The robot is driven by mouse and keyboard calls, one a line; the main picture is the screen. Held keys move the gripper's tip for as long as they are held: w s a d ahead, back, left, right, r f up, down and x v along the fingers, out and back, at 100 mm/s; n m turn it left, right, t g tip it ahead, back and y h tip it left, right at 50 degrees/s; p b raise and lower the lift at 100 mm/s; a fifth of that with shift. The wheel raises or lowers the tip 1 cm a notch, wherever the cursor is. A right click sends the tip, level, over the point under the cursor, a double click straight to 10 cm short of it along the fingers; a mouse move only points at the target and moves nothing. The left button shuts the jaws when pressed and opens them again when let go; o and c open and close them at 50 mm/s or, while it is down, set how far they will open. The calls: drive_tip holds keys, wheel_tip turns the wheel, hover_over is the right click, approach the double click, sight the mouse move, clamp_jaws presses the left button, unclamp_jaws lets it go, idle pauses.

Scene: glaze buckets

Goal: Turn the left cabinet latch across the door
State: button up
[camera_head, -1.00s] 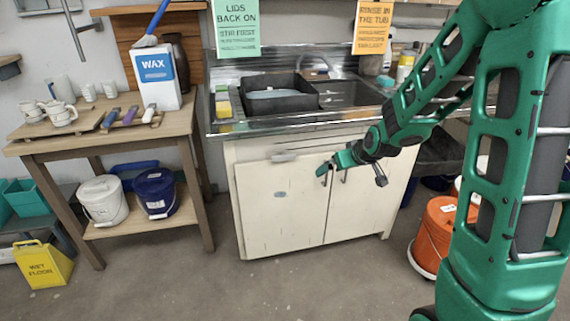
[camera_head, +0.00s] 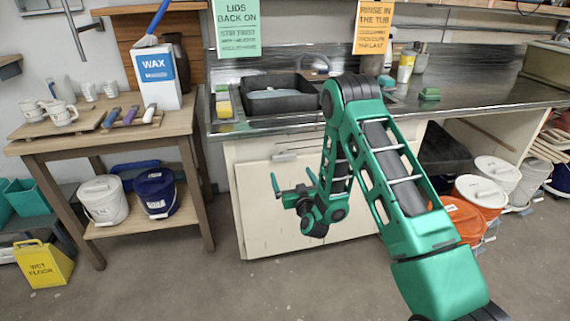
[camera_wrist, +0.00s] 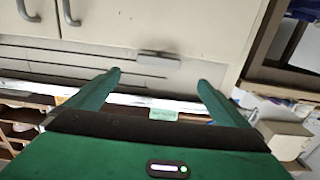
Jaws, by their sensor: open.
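The left cabinet latch (camera_head: 284,156) is a small grey bar near the top of the cream left cabinet door (camera_head: 262,215). It lies about horizontal. It also shows in the wrist view (camera_wrist: 158,57), just beyond the fingertips and between their lines. My gripper (camera_head: 293,180) is in front of the left door, a little below the latch in the head view. Its two green fingers are spread and empty, as the wrist view also shows (camera_wrist: 158,78). My arm hides most of the right door; the door handles (camera_wrist: 68,12) show only in the wrist view.
Above the cabinet is a metal counter (camera_head: 470,85) with a black tub (camera_head: 280,103). A wooden table (camera_head: 100,135) stands at left, with buckets on its lower shelf. Orange and white buckets (camera_head: 480,195) stand at right. The floor in front is clear.

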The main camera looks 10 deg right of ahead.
sight(284, 158)
drive_tip(key=shift+w+d, duration=0.1)
drive_tip(key=shift+w, duration=5.3)
drive_tip(key=shift+f, duration=0.1)
drive_tip(key=c, duration=1)
